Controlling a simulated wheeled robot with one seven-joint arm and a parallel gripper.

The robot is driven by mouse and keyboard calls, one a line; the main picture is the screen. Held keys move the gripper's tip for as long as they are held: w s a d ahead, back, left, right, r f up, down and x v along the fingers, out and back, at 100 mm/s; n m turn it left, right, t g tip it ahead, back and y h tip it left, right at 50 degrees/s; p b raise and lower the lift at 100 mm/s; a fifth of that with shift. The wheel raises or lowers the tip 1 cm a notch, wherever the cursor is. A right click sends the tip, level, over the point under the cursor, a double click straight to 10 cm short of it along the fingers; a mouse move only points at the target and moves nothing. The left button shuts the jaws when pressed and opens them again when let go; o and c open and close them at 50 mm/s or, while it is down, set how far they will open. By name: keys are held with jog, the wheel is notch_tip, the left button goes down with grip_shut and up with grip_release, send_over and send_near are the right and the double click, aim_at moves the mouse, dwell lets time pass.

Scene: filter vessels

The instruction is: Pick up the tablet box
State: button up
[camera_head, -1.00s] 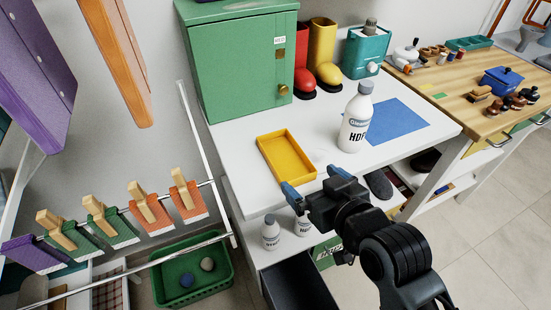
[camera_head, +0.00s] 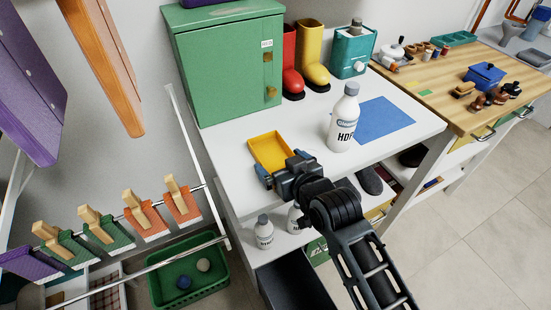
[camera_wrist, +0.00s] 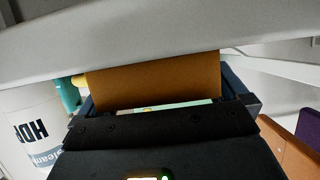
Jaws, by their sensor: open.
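I cannot make out the tablet box for sure. The yellow tray (camera_head: 270,149) lies near the front edge of the white table; what shows of its inside in the head view looks empty. My gripper (camera_head: 279,168) is open at the tray's near end and hides part of it. In the wrist view, a brownish-orange panel (camera_wrist: 155,80), perhaps the tray's shaded wall, fills the gap between the open fingers of my gripper (camera_wrist: 162,95). A thin pale green strip (camera_wrist: 165,107) shows between it and the black gripper body. I cannot tell what it is.
A white bottle (camera_head: 344,118) stands right of the tray, beside a blue mat (camera_head: 385,120). A green cabinet (camera_head: 228,65) stands behind the tray, with boots (camera_head: 316,60) to its right. Smaller bottles (camera_head: 264,232) stand on the lower shelf. Bare table lies around the tray.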

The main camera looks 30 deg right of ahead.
jog(key=c, duration=0.7)
